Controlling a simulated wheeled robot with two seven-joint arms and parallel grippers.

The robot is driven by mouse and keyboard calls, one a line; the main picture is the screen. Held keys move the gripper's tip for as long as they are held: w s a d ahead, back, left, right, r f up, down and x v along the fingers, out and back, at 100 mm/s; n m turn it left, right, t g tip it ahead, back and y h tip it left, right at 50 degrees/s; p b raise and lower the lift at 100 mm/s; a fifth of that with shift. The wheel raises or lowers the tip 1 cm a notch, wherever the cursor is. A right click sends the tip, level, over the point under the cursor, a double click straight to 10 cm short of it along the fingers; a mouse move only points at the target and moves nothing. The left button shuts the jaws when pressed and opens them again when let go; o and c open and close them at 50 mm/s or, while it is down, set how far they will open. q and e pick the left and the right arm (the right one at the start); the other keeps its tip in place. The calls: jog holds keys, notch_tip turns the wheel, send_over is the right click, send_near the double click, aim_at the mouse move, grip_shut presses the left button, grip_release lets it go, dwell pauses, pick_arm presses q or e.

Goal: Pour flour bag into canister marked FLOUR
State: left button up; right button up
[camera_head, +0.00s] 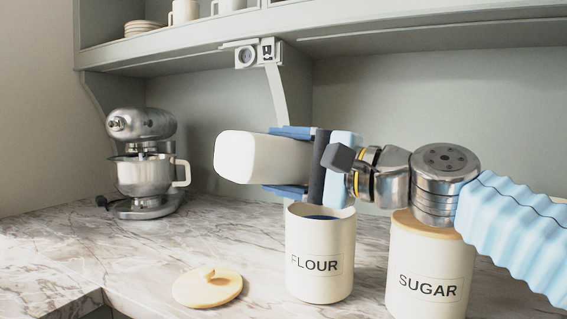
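My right gripper (272,161), its arm coming in from the right, is shut on a plain white flour bag (245,158). Its blue fingers lie above and below the bag. The bag is on its side, roughly level, and sticks out to the left, above and left of the FLOUR canister. The white FLOUR canister (305,278) stands upright on the counter with its top open. Its mouth is partly in view and looks dark blue inside; the gripper is just above it. A round wooden lid (209,288) with a knob lies on the counter to its left. My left gripper is out of view.
A SUGAR canister (425,285) with a wooden lid stands on the right, under my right arm. A silver stand mixer (143,165) stands at the back left. The marble counter (80,235) is clear between mixer and lid. A shelf (400,38) overhangs the back.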

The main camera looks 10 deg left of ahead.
jog(key=shift+w+d+r+m, duration=0.2)
jog(key=shift+r+m, duration=0.5)
dwell(0.5)
jog(key=shift+w+d+r+m+t+y, duration=0.2)
jog(key=shift+w+d+r+m+t, duration=0.25)
jog(key=shift+m, duration=0.4)
jog(key=shift+w+d+r+m+t+y, duration=0.1)
jog(key=shift+d+r+m+t+y, duration=0.15)
jog(key=shift+r+m, duration=0.5)
jog(key=shift+w+d+r+m+t+y, duration=0.15)
jog(key=shift+w+d+r+m+t, duration=0.2)
jog(key=shift+m, duration=0.65)
dwell(1.1)
jog(key=n, duration=0.1)
jog(key=n+g, duration=0.1)
jog(key=n, duration=0.1)
jog(key=w+d+n, duration=0.1)
jog(key=n, duration=0.1)
jog(key=shift+f+g+h, duration=0.25)
jog(key=shift+f+h, duration=0.15)
jog(key=shift+w+d+f+n+g+h, duration=0.1)
jog(key=shift+d+f+n+g+h, duration=0.1)
jog(key=shift+n, duration=0.4)
jog(key=shift+w+d+f+n+g+h, duration=0.1)
jog(key=shift+n+g+h, duration=0.1)
jog(key=shift+n, duration=0.4)
jog(key=shift+s, duration=0.1)
